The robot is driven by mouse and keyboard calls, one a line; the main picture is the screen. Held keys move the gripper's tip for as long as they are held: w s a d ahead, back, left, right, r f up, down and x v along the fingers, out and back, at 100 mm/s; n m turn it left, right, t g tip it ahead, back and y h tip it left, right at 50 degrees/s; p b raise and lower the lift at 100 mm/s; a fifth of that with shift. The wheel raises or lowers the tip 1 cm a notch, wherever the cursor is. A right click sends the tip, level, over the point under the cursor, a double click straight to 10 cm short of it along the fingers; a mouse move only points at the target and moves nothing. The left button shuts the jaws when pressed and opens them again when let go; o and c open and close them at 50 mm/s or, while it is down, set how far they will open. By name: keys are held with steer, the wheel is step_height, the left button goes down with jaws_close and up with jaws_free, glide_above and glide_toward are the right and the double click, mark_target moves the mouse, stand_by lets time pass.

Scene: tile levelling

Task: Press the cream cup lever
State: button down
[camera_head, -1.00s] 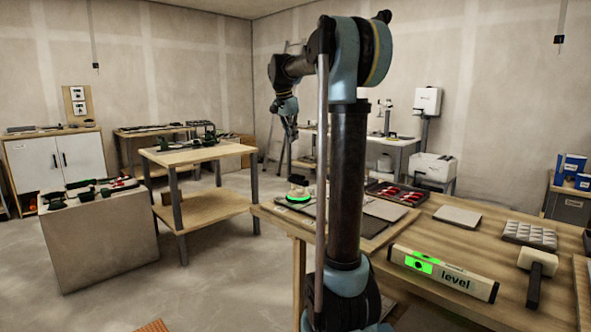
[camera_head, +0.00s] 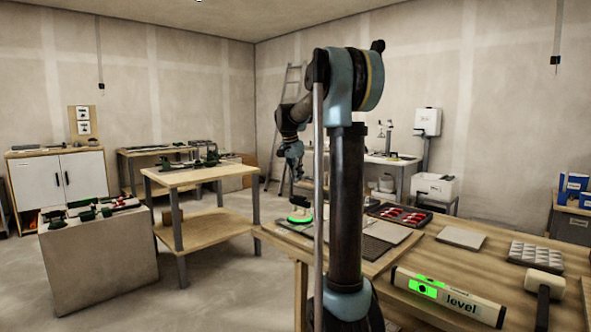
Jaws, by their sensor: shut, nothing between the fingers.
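A small round cup (camera_head: 299,212) with a glowing green ring stands on a tile at the left end of the wooden workbench. Its upper part looks pale, but it is too small for me to make out the lever. My gripper (camera_head: 298,178) points down just above the cup and looks apart from it. Its fingers are shut and empty. My arm's upright link hides part of the bench just right of the cup.
The workbench (camera_head: 470,262) also holds a level (camera_head: 447,297), a mallet (camera_head: 543,285), a loose tile (camera_head: 461,237) and a dark tray (camera_head: 399,214) with red items. A two-tier wooden table (camera_head: 204,176) stands to the left, with floor between.

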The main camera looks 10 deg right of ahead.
steer(key=shift+s+a+x, duration=0.1)
steer(key=shift+a+x, duration=0.1)
steer(key=shift+x, duration=0.65)
steer(key=shift+s+a+x, duration=0.1)
steer(key=shift+a+x, duration=0.05)
steer(key=shift+x, duration=0.75)
steer(key=shift+s+a+x, duration=0.1)
steer(key=shift+a+x, duration=0.1)
steer(key=shift+x, duration=0.65)
steer(key=shift+f, duration=0.15)
